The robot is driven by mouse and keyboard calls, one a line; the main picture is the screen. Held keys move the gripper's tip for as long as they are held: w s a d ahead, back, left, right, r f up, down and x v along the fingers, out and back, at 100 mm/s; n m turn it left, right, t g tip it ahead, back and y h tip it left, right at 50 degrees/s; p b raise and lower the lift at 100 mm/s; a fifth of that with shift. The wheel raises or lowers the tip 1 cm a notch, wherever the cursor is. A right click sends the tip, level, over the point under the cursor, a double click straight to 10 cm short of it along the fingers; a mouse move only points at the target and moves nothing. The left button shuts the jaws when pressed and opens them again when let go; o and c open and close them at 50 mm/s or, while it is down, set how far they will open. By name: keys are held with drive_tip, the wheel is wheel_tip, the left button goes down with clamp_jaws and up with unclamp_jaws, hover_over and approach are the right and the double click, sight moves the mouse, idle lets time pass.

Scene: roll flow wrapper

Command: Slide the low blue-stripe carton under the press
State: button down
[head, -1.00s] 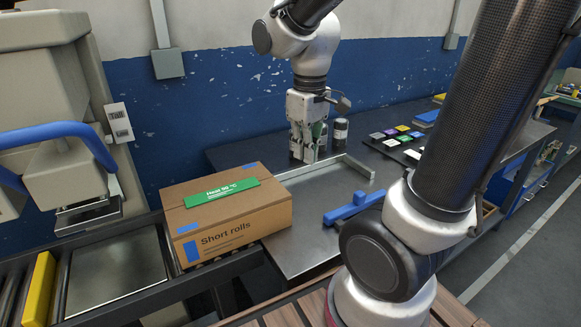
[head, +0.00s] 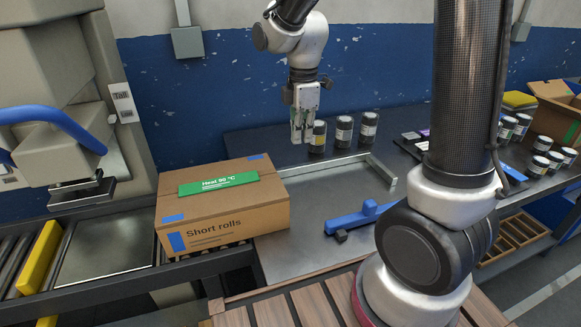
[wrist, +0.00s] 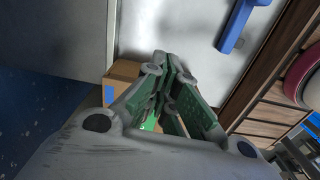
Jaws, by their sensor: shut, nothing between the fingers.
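The low carton (head: 222,215) is brown, with a blue stripe on its front, "Short rolls" print and a green "Heat 90 °C" label on top. It sits at the right end of the roller track, to the right of the press plate. The press head (head: 68,190) hangs at the left above the track, apart from the carton. My gripper (head: 302,140) points down, shut and empty, behind and right of the carton, apart from it. In the wrist view, the shut fingers (wrist: 166,85) partly hide the carton (wrist: 124,70).
A blue T-shaped block (head: 350,218) lies on the metal table. A low metal rail (head: 383,170) edges its back right. Several dark jars (head: 343,132) stand right of my gripper. A yellow bar (head: 40,258) crosses the rollers left of the metal plate (head: 105,255).

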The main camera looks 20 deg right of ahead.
drive_tip(key=a+f, duration=0.4)
drive_tip(key=f, duration=0.6)
drive_tip(key=shift+a, duration=0.1)
idle(0.3)
